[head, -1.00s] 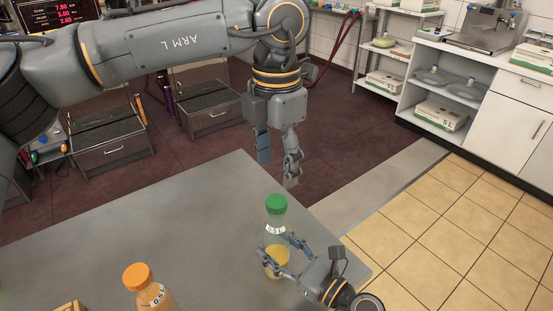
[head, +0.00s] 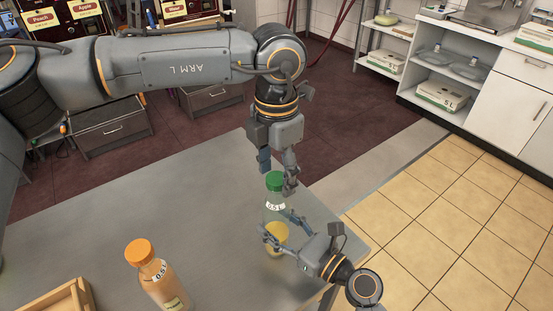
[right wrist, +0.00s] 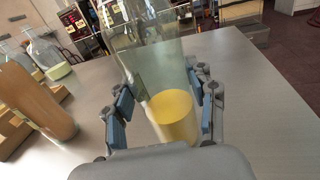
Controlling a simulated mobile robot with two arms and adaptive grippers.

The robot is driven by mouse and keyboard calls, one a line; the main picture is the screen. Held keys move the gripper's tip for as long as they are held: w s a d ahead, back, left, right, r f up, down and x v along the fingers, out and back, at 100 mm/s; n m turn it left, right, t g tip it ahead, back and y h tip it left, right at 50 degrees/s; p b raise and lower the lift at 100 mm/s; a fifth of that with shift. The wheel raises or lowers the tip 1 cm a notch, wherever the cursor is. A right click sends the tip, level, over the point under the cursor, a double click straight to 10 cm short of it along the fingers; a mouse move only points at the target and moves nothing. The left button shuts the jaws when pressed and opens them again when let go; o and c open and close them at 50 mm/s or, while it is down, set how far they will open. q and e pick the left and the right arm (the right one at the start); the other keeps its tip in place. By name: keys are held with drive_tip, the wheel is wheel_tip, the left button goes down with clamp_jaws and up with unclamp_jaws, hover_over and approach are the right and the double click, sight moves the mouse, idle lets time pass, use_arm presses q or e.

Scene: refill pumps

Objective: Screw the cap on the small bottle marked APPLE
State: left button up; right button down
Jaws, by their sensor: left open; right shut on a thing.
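The small bottle (head: 275,206) stands upright near the table's far right corner, with a 0.5 L label and yellow liquid in its lower part. No APPLE marking is readable on it. A green cap (head: 274,182) sits at its top; whether it is screwed tight I cannot tell. My right gripper (head: 280,229) is shut on the bottle's body; the right wrist view shows the clear bottle (right wrist: 150,62) between its blue pads. My left gripper (head: 277,172) points down, open, its fingers on either side of the green cap. Contact with the cap is not clear.
A bottle with an orange cap and orange contents (head: 160,283) stands at the table's front. A wooden crate (head: 65,297) is at the front left. The grey table (head: 120,215) is clear between them and the small bottle. Juice dispensers (head: 75,15) stand behind.

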use_arm(q)
clamp_jaws()
idle(0.3)
drive_tip(key=shift+o, duration=0.6)
unclamp_jaws()
wheel_tip(320, 180, up, 12)
